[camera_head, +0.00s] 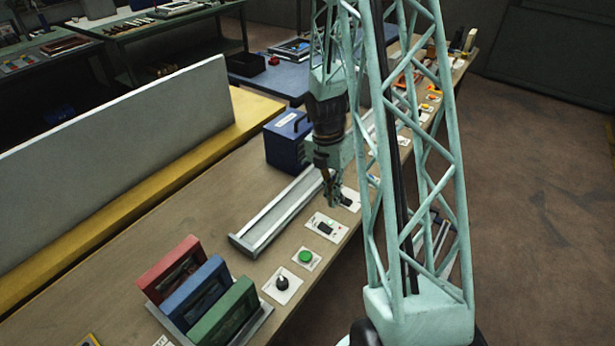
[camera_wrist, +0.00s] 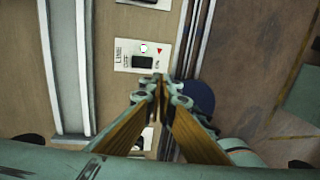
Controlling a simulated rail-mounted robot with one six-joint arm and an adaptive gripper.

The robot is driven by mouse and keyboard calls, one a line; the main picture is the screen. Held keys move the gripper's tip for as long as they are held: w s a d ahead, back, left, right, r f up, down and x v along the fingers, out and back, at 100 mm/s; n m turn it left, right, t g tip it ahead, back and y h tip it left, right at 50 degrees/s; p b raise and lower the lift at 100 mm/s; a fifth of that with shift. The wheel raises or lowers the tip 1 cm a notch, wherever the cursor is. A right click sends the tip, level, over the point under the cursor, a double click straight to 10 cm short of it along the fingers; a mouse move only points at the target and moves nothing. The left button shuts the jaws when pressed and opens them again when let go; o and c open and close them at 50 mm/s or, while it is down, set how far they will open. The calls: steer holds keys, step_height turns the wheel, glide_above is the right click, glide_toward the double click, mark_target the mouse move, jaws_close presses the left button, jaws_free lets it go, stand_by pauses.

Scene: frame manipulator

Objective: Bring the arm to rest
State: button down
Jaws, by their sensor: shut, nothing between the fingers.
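My gripper (camera_head: 334,200) hangs above the workbench from my pale green lattice arm. It points down over the row of small control plates near the bench's right edge. In the wrist view the two fingers of my gripper (camera_wrist: 156,82) meet at their tips, shut and empty. A white switch plate with a dark rocker (camera_wrist: 143,62) and a small red mark lies just beyond the fingertips in that view. A similar plate (camera_head: 326,228) shows in the head view just below and left of the gripper. I cannot tell whether the fingertips touch anything.
A metal rail (camera_head: 280,212) lies on the bench left of the plates. A green button (camera_head: 306,257) and a black knob (camera_head: 282,283) sit nearer. Red, blue and green frames (camera_head: 230,312) stand at the front. A blue box (camera_head: 284,146) stands behind. Floor (camera_head: 545,200) is open at right.

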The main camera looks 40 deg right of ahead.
stand_by(0.3)
steer(key=s+a+r+m+t+h+b, duration=0.1)
steer(key=a+r+m+b, duration=0.2)
steer(key=a+r+m, duration=0.55)
steer(key=s+a+r+m+t+b, duration=0.1)
steer(key=a+r+b, duration=0.35)
steer(key=r, duration=0.85)
steer(key=s+a+r+m+t+b, duration=0.1)
steer(key=s+a+r+m, duration=0.2)
steer(key=s+a, duration=0.3)
steer(key=s+a+r+m+t+y+b, duration=0.1)
steer(key=s+a+r+m+b, duration=0.1)
steer(key=s, duration=0.5)
steer(key=s+a+r+m+t+b, duration=0.1)
steer(key=s+a+r+m, duration=0.4)
steer(key=a, duration=0.4)
steer(key=shift+s+a+m+t+b, duration=0.35)
steer(key=shift+s+m, duration=0.5)
steer(key=shift+s, duration=0.4)
steer(key=shift+f, duration=0.1)
step_height(320, 180, down, 13)
steer(key=b, duration=1.3)
